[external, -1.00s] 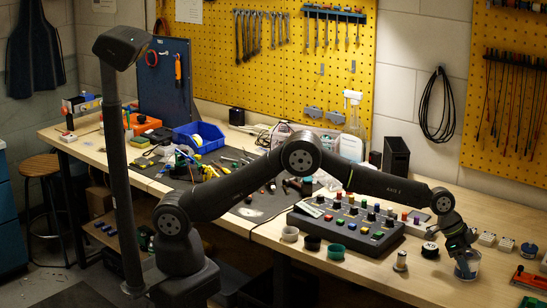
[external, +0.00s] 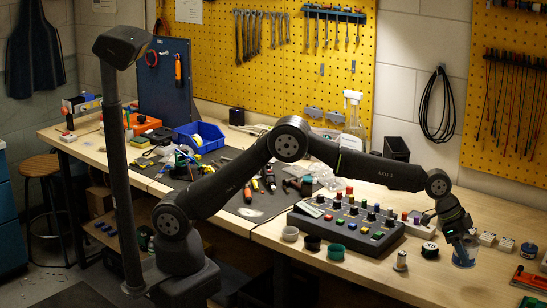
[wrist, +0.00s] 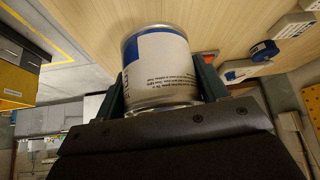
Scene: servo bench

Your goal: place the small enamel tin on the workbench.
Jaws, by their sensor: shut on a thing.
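The small enamel tin (external: 465,254), white with a blue patch, is at the right part of the workbench (external: 440,284). My gripper (external: 463,240) comes down on it from above and is shut on it. In the wrist view the tin (wrist: 160,68) sits between the two fingers, its printed label facing the camera. I cannot tell for sure how far its base is from the bench top, which shows bare behind it.
A black spool (external: 430,250) and a small metal cylinder (external: 400,261) stand left of the tin. The button panel (external: 350,230) is further left.

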